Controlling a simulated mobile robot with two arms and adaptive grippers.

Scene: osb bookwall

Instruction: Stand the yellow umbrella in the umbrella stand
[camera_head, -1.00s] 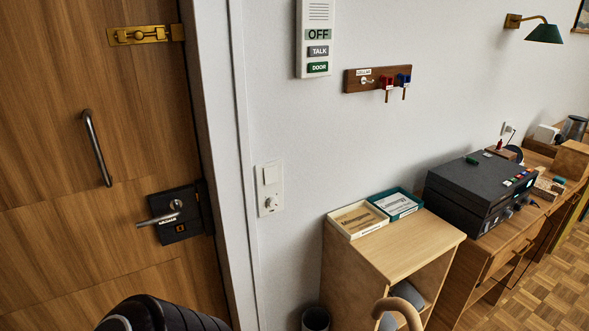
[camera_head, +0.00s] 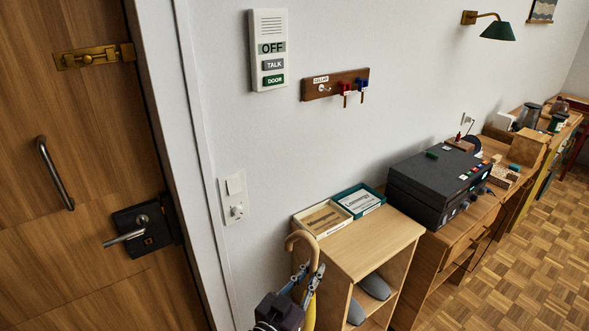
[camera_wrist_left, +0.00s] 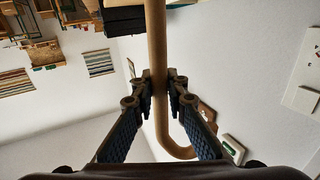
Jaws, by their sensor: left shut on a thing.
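The yellow umbrella shows in the head view by its curved wooden handle (camera_head: 301,238) and a strip of yellow cloth (camera_head: 309,316) at the bottom edge. It hangs handle up, close to upright, in front of the small cabinet's left side. My left gripper (camera_head: 307,277) is shut on the umbrella just below the crook. In the left wrist view the wooden handle (camera_wrist_left: 157,55) runs between the blue-padded fingers (camera_wrist_left: 162,85). The umbrella's lower end is out of view. I cannot see the umbrella stand now. My right gripper is not in view.
A light wooden cabinet (camera_head: 372,240) with two labelled trays on top stands right of the umbrella, grey slippers on its shelf. A desk with a black device (camera_head: 440,185) follows. The wooden door (camera_head: 70,200) is at left. Parquet floor (camera_head: 520,270) is free at right.

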